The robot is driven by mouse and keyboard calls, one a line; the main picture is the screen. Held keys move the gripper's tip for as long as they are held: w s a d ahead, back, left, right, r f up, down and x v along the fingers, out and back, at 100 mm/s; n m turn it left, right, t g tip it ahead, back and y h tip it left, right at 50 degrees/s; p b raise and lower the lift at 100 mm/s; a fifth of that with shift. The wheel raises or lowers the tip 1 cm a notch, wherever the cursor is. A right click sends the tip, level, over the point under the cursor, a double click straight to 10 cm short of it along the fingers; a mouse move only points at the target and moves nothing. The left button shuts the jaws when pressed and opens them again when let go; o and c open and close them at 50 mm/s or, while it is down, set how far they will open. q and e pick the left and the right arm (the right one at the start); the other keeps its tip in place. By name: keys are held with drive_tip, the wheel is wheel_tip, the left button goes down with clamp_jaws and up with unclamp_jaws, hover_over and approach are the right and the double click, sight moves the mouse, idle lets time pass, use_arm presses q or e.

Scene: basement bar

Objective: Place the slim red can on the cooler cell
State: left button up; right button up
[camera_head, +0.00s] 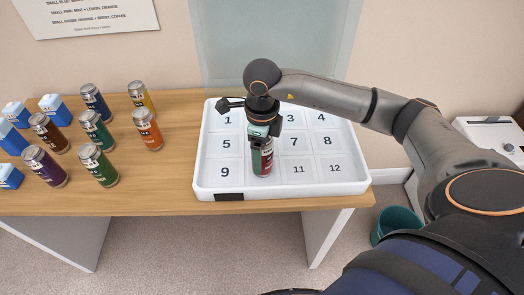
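The slim red can (265,164) is upright over the white cooler tray (214,188), in the column between cells 5 and 7. Its lower end appears over the cell between 9 and 11, whose number is hidden. I cannot tell whether its base touches the tray floor. My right gripper (260,139) points down over the can and appears shut around its top. The gripper and can also hide the numbers between 1 and 3 and between 5 and 7. My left gripper is not in view.
Several cans, including a green one (98,165) and an orange one (148,130), stand left on the wooden table (165,188). Blue-and-white cartons (56,110) are at far left. A clear panel (275,40) rises behind the tray. A teal bin (397,221) is on the floor.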

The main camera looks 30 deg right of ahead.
drive_tip(key=shift+o, duration=0.6)
drive_tip(key=shift+r, duration=0.1)
drive_tip(key=shift+r+p, duration=0.2)
drive_tip(key=shift+p, duration=0.1)
wheel_tip(320, 180, up, 12)
drive_tip(key=shift+f, duration=0.1)
